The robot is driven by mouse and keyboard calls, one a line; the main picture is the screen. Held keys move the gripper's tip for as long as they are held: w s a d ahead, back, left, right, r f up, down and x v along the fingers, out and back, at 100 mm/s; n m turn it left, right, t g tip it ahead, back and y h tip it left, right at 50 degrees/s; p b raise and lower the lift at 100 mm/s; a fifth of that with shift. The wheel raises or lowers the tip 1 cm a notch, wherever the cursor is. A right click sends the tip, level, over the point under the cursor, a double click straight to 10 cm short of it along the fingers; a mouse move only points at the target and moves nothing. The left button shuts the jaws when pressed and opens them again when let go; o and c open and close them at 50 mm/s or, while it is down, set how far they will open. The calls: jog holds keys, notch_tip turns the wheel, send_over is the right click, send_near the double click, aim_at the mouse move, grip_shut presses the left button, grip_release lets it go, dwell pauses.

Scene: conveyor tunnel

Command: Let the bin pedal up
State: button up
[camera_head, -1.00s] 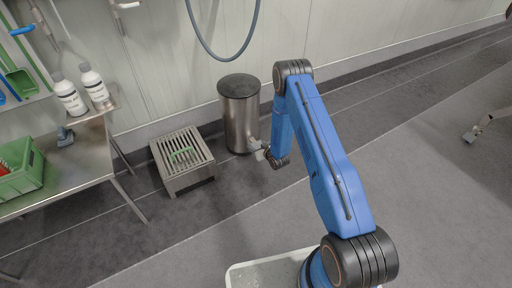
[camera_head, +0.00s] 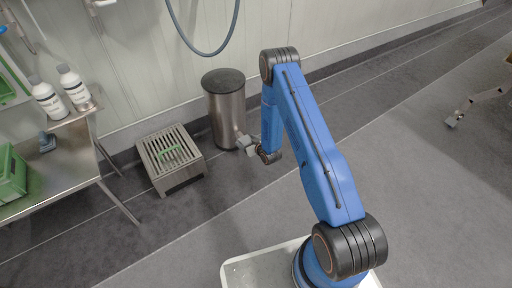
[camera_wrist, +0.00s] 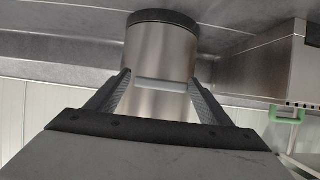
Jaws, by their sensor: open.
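The bin is a steel cylinder (camera_head: 226,112) with a dark lid (camera_head: 223,78), upright on the floor by the wall. It also shows in the wrist view (camera_wrist: 160,50), which seems upside down, with a black band at its floor end. My gripper (camera_head: 246,146) is low in front of the bin's right side. In the wrist view its two fingers (camera_wrist: 162,84) are apart, with the bin beyond them. A pale bar (camera_wrist: 160,86) spans the gap between the fingers; I cannot tell whether it is the pedal. No pedal is clearly visible in the head view.
A steel table (camera_head: 62,165) with white bottles (camera_head: 48,99) and a green crate (camera_head: 10,174) is at far left. A hose (camera_head: 203,48) hangs above. Open floor lies to the right.

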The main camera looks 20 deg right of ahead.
jog(key=v, duration=1.4)
notch_tip(320, 180, up, 9)
jog(key=w+d, duration=0.1)
jog(key=w, duration=0.2)
jog(key=s+d+r+g+h, duration=0.1)
jog(key=s+r, duration=0.2)
jog(key=r, duration=0.6)
jog(key=s+d+r+m+g+h, duration=0.1)
jog(key=s+r+h, duration=0.15)
jog(key=r, duration=0.65)
jog(key=s+d+r+g+h, duration=0.1)
jog(key=s+d+r+g, duration=0.15)
jog(key=r, duration=0.65)
jog(key=s+a+r+m+g, duration=0.1)
jog(key=s+r, duration=0.5)
jog(key=s, duration=0.3)
jog(key=s+r+m, duration=0.1)
jog(key=s+r, duration=0.5)
jog(key=s, duration=0.3)
jog(key=s+a+r+g, duration=0.1)
jog(key=s+r, duration=0.1)
jog(key=s, duration=0.8)
jog(key=s+a+r+g, duration=0.1)
jog(key=s+r, duration=0.1)
jog(key=s, duration=0.8)
jog(key=shift+s+r+m, duration=0.15)
jog(key=shift+r+m, duration=0.15)
jog(key=shift+r, duration=0.05)
jog(key=shift+y, duration=0.25)
